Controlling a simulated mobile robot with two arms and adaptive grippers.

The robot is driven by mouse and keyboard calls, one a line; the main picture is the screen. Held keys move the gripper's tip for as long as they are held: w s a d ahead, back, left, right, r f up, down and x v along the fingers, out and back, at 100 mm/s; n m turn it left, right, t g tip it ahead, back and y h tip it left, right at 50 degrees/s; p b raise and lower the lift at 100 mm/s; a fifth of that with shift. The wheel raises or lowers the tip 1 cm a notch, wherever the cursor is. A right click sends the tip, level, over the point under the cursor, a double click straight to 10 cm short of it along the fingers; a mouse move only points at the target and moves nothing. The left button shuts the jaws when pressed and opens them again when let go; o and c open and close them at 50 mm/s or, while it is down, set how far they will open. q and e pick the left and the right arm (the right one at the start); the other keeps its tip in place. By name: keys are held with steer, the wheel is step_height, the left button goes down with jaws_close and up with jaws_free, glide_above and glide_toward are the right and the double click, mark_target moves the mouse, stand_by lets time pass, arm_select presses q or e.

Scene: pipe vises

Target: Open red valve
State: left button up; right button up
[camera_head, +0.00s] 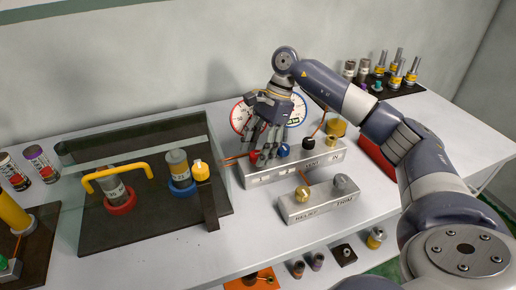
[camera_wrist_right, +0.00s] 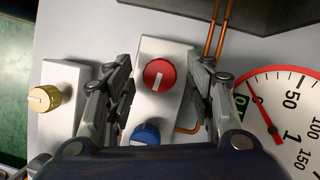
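The red valve (camera_wrist_right: 159,74) is a round red knob with a white pointer mark, on a grey manifold block (camera_head: 320,167). In the head view the red valve (camera_head: 256,155) is partly covered by the fingers. My right gripper (camera_wrist_right: 160,95) is open above the block, with one finger on each side of the red knob and visible gaps to it. In the head view my right gripper (camera_head: 265,150) points down at the left end of the block. A blue knob (camera_wrist_right: 146,134) sits beside the red one. My left gripper is not in view.
A black knob (camera_head: 308,143) is further along the block. A second block with a gold knob (camera_head: 303,194) and a grey knob stands in front. Gauges (camera_wrist_right: 280,105) stand behind the manifold. A glass-fronted case with a yellow handle (camera_head: 118,172) is on the left.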

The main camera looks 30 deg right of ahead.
steer(key=v, duration=1.2)
stand_by(0.3)
